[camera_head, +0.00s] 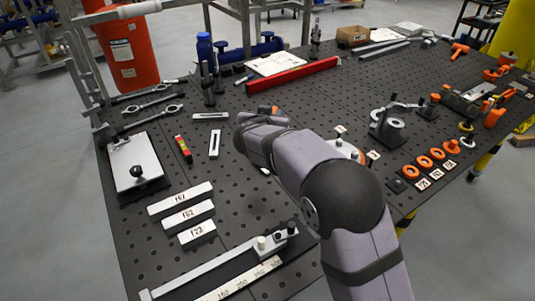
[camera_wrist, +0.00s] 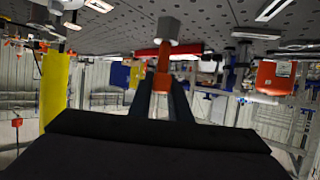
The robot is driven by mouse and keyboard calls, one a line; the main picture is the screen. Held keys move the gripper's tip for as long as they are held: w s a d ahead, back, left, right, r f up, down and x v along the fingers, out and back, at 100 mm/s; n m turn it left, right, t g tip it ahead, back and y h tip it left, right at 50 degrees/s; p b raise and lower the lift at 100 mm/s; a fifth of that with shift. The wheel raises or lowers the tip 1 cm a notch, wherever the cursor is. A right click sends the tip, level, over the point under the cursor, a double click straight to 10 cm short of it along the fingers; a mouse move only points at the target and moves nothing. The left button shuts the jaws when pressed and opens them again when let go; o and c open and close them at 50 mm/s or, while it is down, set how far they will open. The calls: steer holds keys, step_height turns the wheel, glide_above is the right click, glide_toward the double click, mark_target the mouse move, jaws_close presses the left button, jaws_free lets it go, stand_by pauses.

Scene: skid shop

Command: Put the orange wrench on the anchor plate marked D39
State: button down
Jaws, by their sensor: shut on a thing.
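My gripper (camera_wrist: 162,84) is shut on an orange tool (camera_wrist: 164,60) with a blocky grey end, seen in the wrist view. I take it to be the orange wrench. In the head view only a small orange part (camera_head: 274,110) shows beyond my wrist, and my arm hides the fingers. It appears to be held over the middle of the dark perforated table. No mark D39 is readable in either view. Two small white slotted plates lie left of my wrist, one crosswise (camera_head: 210,117) and one lengthwise (camera_head: 214,144); I cannot tell if either is the anchor plate.
A long red bar (camera_head: 292,75) lies behind my wrist on the table (camera_head: 240,195). Dark upright posts (camera_head: 208,85) stand to its left. A grey fixture (camera_head: 388,125) and orange rings (camera_head: 424,162) are at right. White numbered bars (camera_head: 180,198) and a long caliper (camera_head: 215,265) lie at front left.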

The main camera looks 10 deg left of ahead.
steer(key=shift+f, duration=5.7)
steer(key=shift+f, duration=0.1)
steer(key=c, duration=1.6)
jaws_free()
steer(key=shift+f, duration=0.1)
steer(key=shift+c, duration=0.2)
steer(key=shift+s+r, duration=0.15)
steer(key=shift+r, duration=0.05)
steer(key=b+v, duration=0.3)
steer(key=v, duration=0.8)
steer(key=shift+s+r, duration=0.2)
steer(key=shift+s, duration=0.15)
steer(key=shift+d, duration=0.1)
